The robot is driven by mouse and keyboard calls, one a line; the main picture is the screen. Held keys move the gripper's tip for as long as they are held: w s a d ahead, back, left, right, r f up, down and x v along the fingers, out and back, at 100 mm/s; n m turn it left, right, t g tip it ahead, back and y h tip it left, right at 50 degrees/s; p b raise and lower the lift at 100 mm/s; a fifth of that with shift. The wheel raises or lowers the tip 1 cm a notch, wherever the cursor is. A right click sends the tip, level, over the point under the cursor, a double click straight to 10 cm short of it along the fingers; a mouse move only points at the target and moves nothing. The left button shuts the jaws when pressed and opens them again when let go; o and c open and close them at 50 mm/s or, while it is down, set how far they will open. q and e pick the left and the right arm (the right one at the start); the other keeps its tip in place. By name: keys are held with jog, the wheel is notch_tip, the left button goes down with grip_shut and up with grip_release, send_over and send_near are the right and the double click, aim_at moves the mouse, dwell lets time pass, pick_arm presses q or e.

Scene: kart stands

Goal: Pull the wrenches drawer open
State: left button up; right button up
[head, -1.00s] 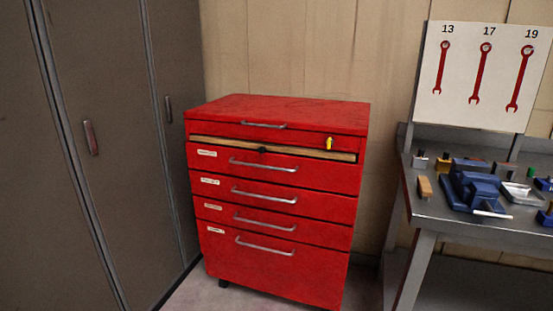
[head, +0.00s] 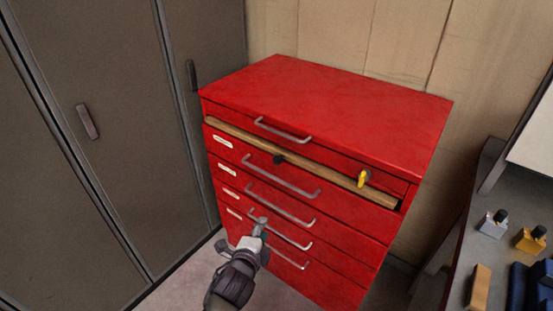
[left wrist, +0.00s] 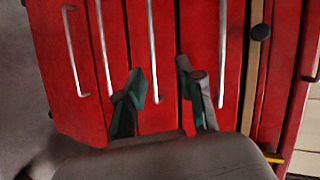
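The red drawer cabinet (head: 330,110) stands against the wall with its drawers shut. Each lower drawer has a metal bar handle and a small white label at its left; the label text is too small to read, so I cannot tell which is the wrenches drawer. My left gripper (head: 262,226) is in front of the lower drawers, near the left ends of their handles. In the left wrist view its fingers (left wrist: 164,88) are apart and empty, on either side of the line of one handle (left wrist: 152,50), the second below the wooden strip. Contact cannot be told. My right gripper is out of view.
A wooden strip (head: 310,163) runs across the cabinet's upper front, with a black knob (head: 278,159) and a yellow key (head: 363,178). Grey lockers (head: 90,160) stand close at the left. A workbench (head: 497,262) with small items stands at the right.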

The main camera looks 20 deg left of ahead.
pick_arm(q)
jog(key=m+t, duration=0.2)
send_near(274, 178)
jog(key=w, duration=0.3)
jog(key=w+f, duration=0.1)
jog(key=w, duration=0.3)
jog(key=w+f, duration=0.1)
jog(key=w, duration=0.2)
jog(key=shift+w+a+p, duration=0.2)
jog(key=shift+p, duration=0.15)
grip_shut()
